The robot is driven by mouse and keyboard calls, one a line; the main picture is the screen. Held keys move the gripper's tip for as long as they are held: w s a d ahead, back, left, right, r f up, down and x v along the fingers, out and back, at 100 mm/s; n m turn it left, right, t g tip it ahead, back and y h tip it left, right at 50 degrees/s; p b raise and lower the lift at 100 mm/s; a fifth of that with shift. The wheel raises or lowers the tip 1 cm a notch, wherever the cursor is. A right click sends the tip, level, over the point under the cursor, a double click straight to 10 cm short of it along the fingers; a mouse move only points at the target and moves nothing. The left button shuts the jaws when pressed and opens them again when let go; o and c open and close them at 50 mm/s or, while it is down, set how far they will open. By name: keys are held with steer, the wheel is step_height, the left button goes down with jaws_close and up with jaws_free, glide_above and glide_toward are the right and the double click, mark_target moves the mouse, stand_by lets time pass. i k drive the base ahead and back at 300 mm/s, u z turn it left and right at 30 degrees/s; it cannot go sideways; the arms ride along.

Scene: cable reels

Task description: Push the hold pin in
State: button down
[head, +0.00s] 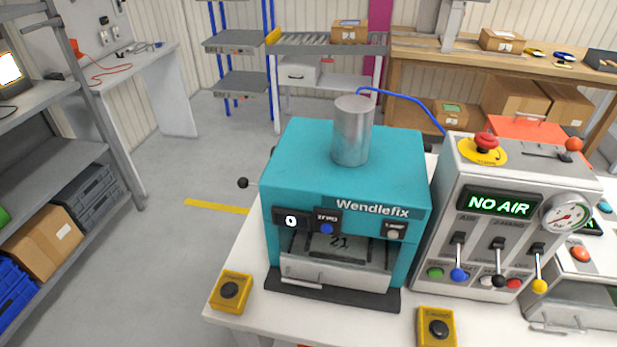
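A teal press labelled Wendlefix (350,160) stands on a white bench, with a metal cylinder (352,132) on top. A black ball knob (243,183) on a thin rod sticks out from the press's left side. It may be the hold pin, but no label shows and I cannot tell. The press front has a small counter reading 0 (291,220), a blue button (326,229) marked ZERO and a pale button (392,234). A clear or open window below shows the number 21 inside. My gripper is not in view.
A grey control box (510,225) reading NO AIR stands right of the press, with levers, a red mushroom button (486,141) and a gauge (565,214). Yellow button boxes sit at front left (231,291) and front right (437,329). Open floor (190,260) lies left of the bench.

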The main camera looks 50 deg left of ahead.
mark_target(243, 183)
steer(key=z, duration=0.65)
steer(key=k, duration=1.55)
steer(key=u, duration=1.85)
steer(key=i, duration=0.25)
steer(key=z, duration=0.1)
